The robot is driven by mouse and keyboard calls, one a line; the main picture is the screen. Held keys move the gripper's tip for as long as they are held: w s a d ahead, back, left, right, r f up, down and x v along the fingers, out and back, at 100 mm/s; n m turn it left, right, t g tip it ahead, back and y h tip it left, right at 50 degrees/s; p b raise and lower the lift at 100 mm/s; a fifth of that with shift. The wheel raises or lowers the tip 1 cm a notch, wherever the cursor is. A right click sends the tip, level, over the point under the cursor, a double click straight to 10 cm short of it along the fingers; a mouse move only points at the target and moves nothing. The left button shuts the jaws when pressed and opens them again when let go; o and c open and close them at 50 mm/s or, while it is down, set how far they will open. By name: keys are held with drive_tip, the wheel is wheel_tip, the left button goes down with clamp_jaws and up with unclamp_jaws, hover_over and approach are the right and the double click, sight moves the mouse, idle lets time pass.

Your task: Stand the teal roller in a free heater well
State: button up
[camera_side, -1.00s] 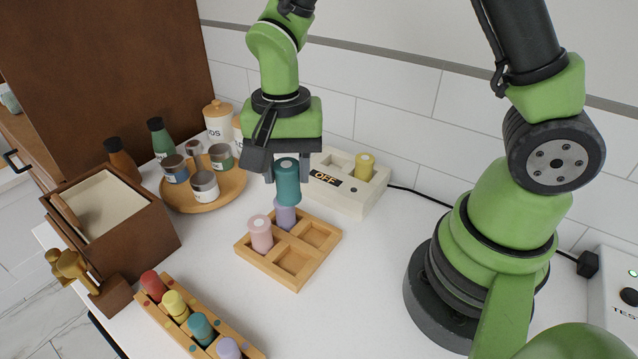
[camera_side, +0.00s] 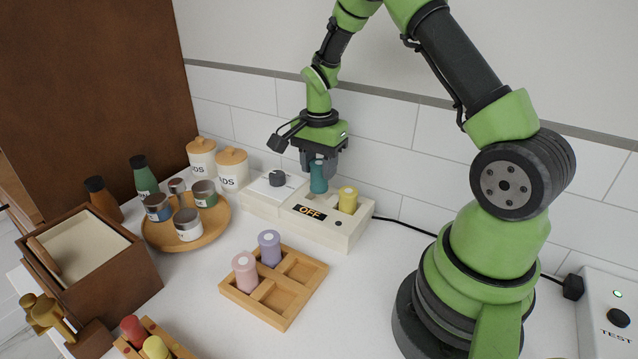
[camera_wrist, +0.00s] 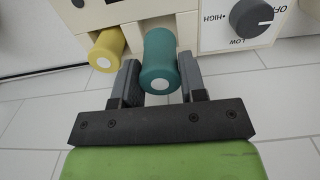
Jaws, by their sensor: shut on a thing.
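The teal roller (camera_side: 318,178) is upright between the jaws of my gripper (camera_side: 318,163), which is shut on its upper part. It is over the left well of the cream heater (camera_side: 338,232). A yellow roller (camera_side: 348,199) stands in the right well. In the wrist view, the teal roller (camera_wrist: 161,55) is between the fingers of my gripper (camera_wrist: 160,82). Its lower end meets the heater (camera_wrist: 95,14) beside the yellow roller (camera_wrist: 107,50). Its lower end is hidden, so I cannot tell how deep it sits in the well.
A wooden tray (camera_side: 284,318) in front of the heater holds a pink roller (camera_side: 244,272) and a lilac roller (camera_side: 269,248). A heater dial (camera_side: 277,178) is left of the wells. A round tray of jars (camera_side: 217,229) and two canisters (camera_side: 232,169) stand further left.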

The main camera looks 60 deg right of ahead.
sight(319, 182)
drive_tip(key=shift+f, duration=1.95)
drive_tip(key=shift+f, duration=0.2)
drive_tip(key=o, duration=0.9)
drive_tip(key=shift+r, duration=0.15)
